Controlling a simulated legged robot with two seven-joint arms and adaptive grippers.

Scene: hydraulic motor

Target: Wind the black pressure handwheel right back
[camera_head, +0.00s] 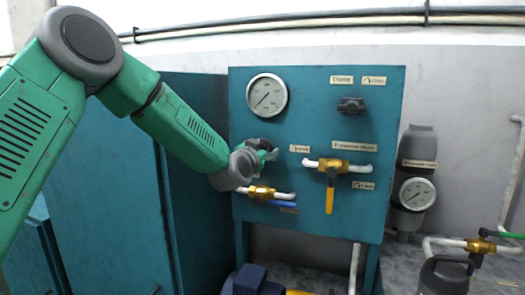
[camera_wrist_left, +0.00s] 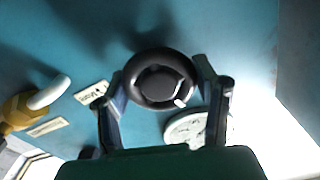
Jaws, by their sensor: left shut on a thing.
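The black handwheel (camera_wrist_left: 160,62) is a round wheel on the teal panel (camera_head: 385,212). In the left wrist view it sits between the two fingers of my left gripper (camera_wrist_left: 164,88), which is shut on its rim. A small light mark shows on the wheel's lower right. In the head view my left gripper (camera_head: 266,154) is at the panel's left part, below the large gauge, and mostly hides the wheel (camera_head: 260,142). My right gripper is not in view.
A white-faced gauge (camera_head: 267,94) is above the gripper. A black knob (camera_head: 351,105) is at upper right. A brass valve with a yellow lever (camera_head: 330,192) is to the right, and one with a blue lever (camera_head: 282,204) is just below my gripper. A teal cabinet (camera_head: 105,195) stands left.

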